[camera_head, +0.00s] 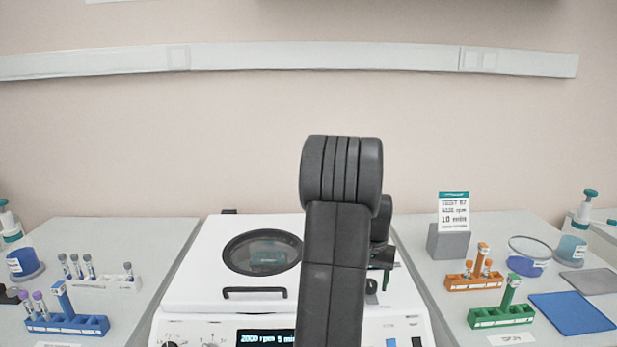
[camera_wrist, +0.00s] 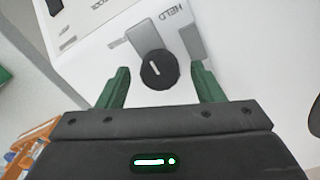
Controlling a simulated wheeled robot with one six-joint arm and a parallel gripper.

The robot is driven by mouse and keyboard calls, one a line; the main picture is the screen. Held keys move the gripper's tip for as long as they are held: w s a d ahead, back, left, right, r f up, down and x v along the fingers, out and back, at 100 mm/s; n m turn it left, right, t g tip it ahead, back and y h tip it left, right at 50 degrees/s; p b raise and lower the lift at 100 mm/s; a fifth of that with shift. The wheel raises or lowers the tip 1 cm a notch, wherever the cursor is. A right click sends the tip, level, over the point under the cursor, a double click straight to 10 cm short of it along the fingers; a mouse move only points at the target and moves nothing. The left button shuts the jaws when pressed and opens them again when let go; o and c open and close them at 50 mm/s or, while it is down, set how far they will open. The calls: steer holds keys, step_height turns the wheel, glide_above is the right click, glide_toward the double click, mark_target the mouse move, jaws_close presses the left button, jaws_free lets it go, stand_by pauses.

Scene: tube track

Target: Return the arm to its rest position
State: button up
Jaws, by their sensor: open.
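My arm stands raised in the middle of the head view, in front of the white centrifuge (camera_head: 185,285). My gripper (camera_wrist: 160,88) shows in the wrist view with its two green fingers apart and nothing between them. Beyond the fingers is a black round knob (camera_wrist: 159,70) on the white machine face; I cannot tell how far away it is. In the head view the gripper is mostly hidden behind my arm; a green finger tip shows at its right. The centrifuge lid is down, with a round window (camera_head: 262,252) and a black handle (camera_head: 254,292). Its display (camera_head: 265,338) is lit.
On the left bench stand a blue rack (camera_head: 70,323) and a white rack (camera_head: 105,283) with tubes. On the right are an orange rack (camera_head: 475,282), a green rack (camera_head: 501,316), a sign on a grey block (camera_head: 449,242) and a blue mat (camera_head: 572,313).

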steer(key=m+b, duration=0.1)
steer(key=m, duration=0.4)
steer(key=shift+m, duration=0.3)
steer(key=m+b, duration=0.1)
steer(key=m, duration=0.4)
steer(key=shift+a, duration=0.1)
stand_by(0.3)
